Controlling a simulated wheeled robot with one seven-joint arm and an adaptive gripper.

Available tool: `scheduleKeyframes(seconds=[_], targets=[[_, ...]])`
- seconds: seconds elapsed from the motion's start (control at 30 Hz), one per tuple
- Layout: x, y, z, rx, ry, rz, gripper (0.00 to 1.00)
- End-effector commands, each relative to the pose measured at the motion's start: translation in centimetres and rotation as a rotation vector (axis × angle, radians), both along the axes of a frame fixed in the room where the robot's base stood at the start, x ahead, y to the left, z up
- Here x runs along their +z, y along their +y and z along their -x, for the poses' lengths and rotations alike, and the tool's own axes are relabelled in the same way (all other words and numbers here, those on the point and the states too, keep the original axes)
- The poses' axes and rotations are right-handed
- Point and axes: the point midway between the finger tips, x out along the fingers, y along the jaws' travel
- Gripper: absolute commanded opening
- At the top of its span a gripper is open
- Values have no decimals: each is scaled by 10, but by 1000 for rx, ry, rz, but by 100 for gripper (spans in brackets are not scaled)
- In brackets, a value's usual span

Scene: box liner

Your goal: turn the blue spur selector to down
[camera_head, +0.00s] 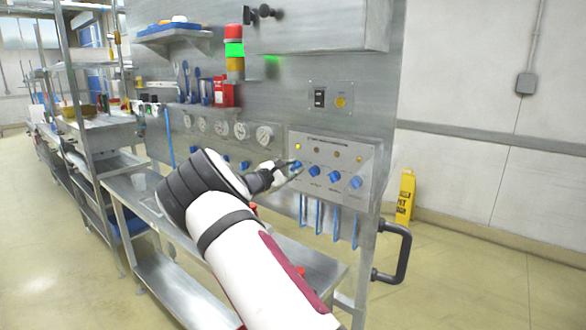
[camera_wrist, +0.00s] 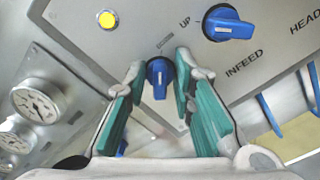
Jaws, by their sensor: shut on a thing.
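A blue selector knob (camera_wrist: 159,79) sits between my gripper's fingertips in the wrist view. Its handle lies along the picture's vertical. The label beside it is too blurred or covered to read, so I cannot confirm the name spur. In the head view it is the leftmost knob (camera_head: 297,164) of the row on the grey control panel (camera_head: 352,156). My gripper (camera_head: 287,170), with green finger pads, is shut on this knob; the wrist view shows one finger at each side (camera_wrist: 160,68).
A neighbouring blue knob (camera_wrist: 228,25), marked UP and INFEED, is close at right in the wrist view. More blue knobs (camera_head: 335,176) continue right. A yellow lamp (camera_wrist: 107,19) is lit. Round gauges (camera_head: 240,130) are at left. Blue strips (camera_head: 318,212) hang below the panel.

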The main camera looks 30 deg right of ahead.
Motion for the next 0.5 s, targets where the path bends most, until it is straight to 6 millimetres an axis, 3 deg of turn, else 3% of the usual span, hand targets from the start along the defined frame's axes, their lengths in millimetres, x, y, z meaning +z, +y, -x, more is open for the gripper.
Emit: scheduleKeyframes(seconds=[0.5], targets=[[-2,1,0,1,-65,-26,0]])
